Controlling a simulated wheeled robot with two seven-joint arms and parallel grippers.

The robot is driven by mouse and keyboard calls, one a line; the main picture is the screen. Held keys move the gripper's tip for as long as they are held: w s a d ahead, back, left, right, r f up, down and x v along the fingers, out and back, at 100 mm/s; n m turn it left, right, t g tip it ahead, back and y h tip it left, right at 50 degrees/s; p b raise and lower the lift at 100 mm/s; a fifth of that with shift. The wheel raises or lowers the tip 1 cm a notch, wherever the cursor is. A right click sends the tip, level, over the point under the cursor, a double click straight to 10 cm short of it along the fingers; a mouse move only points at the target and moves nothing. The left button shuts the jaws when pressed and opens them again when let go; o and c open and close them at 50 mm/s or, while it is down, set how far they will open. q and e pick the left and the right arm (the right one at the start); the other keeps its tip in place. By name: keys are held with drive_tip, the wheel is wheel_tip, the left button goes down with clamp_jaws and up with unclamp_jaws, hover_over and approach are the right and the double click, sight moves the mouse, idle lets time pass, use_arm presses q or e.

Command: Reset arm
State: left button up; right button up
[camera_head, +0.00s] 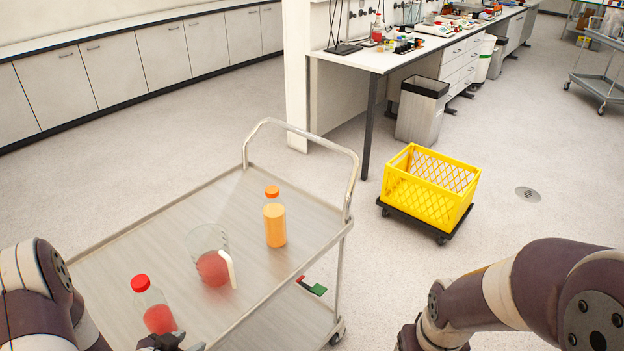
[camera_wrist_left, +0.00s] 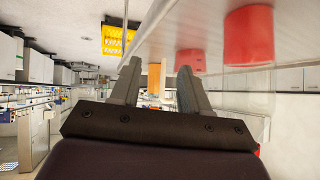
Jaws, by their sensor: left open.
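My left gripper (camera_head: 172,342) is at the bottom edge of the head view, beside the red-capped bottle of red juice (camera_head: 158,318) on the cart. In the left wrist view its two fingers (camera_wrist_left: 159,72) are apart with nothing held between them. That view is upside down, and the red juice bottle (camera_wrist_left: 248,38) is close on its right side. A glass beaker with red juice (camera_head: 212,268) and an orange-capped bottle of orange juice (camera_head: 275,224) stand upright farther along the cart. My right arm shows at lower right, but its gripper is out of frame.
The metal cart (camera_head: 150,248) has a raised handle (camera_head: 300,136) at its far end. A yellow crate (camera_head: 428,190) sits on a black dolly beyond it. A grey bin (camera_head: 421,108) stands by the lab bench (camera_head: 375,60). Floor between cart and cabinets is clear.

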use_arm(q)
drive_tip(key=s+d+r+n+g+y, duration=0.3)
drive_tip(key=s+d+r+g, duration=0.4)
drive_tip(key=r, duration=0.4)
drive_tip(key=shift+s+n, duration=0.2)
drive_tip(key=shift+n, duration=0.7)
